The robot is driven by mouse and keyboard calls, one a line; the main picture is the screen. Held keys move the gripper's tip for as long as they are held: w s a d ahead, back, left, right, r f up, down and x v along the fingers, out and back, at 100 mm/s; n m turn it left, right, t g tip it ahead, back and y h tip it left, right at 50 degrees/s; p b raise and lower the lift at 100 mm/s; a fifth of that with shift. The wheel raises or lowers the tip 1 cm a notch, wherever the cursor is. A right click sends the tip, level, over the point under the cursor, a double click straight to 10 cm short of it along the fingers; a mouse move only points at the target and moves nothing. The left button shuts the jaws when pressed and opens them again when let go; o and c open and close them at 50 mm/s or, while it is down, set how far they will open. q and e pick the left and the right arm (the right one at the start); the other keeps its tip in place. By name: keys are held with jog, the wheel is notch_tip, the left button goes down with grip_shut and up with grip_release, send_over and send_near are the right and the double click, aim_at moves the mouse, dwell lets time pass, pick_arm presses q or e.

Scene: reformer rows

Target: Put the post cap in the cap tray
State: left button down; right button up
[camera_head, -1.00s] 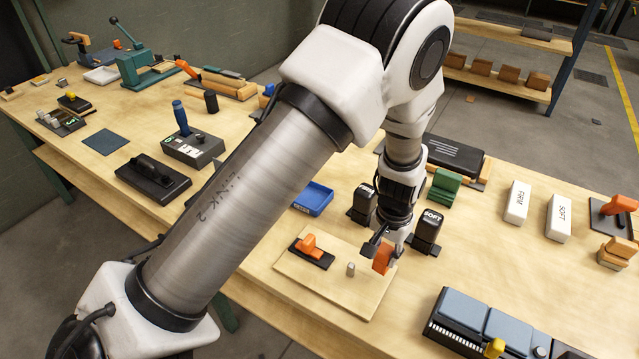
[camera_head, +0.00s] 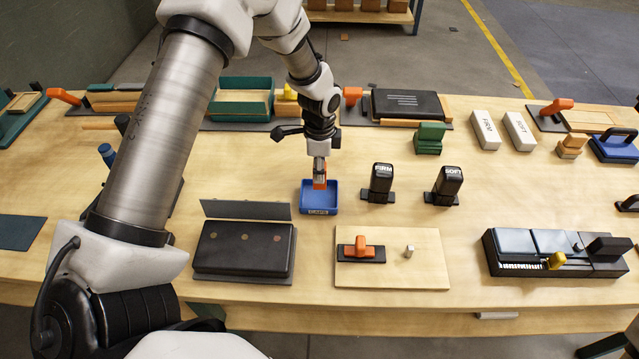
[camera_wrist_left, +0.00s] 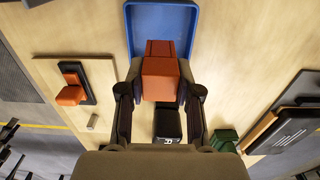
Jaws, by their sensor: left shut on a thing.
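The orange post cap (camera_head: 320,183) is between the fingertips of my left gripper (camera_head: 320,172). In the left wrist view the cap (camera_wrist_left: 160,75) is a blocky orange piece held between the two fingers. The cap tray (camera_head: 308,200) is a small, shallow blue box with a label on its front wall. The gripper points down at the tray's back part with the cap; whether the cap touches the tray floor I cannot tell. The blue tray also shows in the left wrist view (camera_wrist_left: 185,22), just beyond the cap. My right gripper is not in view.
Two black blocks, FIRM (camera_head: 381,182) and SOFT (camera_head: 446,186), stand right of the tray. A wooden board (camera_head: 425,262) in front bears an orange-handled piece (camera_head: 360,249) and a metal post (camera_head: 408,251). A black pad (camera_head: 245,247) lies front left.

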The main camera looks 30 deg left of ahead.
pick_arm(q)
jog(key=f, duration=0.2)
jog(key=f+p, duration=0.1)
jog(key=f, duration=0.2)
jog(key=shift+s+a+f, duration=0.1)
jog(key=shift+a+f, duration=0.1)
jog(key=shift+f, duration=0.05)
jog(key=shift+d, duration=0.1)
jog(key=shift+f, duration=0.1)
jog(key=shift+d+f, duration=0.1)
jog(key=shift+f, duration=0.05)
jog(key=c, duration=0.8)
grip_release()
jog(key=shift+r, duration=0.4)
notch_tip(320, 180, up, 11)
jog(key=b, duration=0.3)
jog(key=shift+f, duration=0.1)
jog(key=shift+r, duration=0.45)
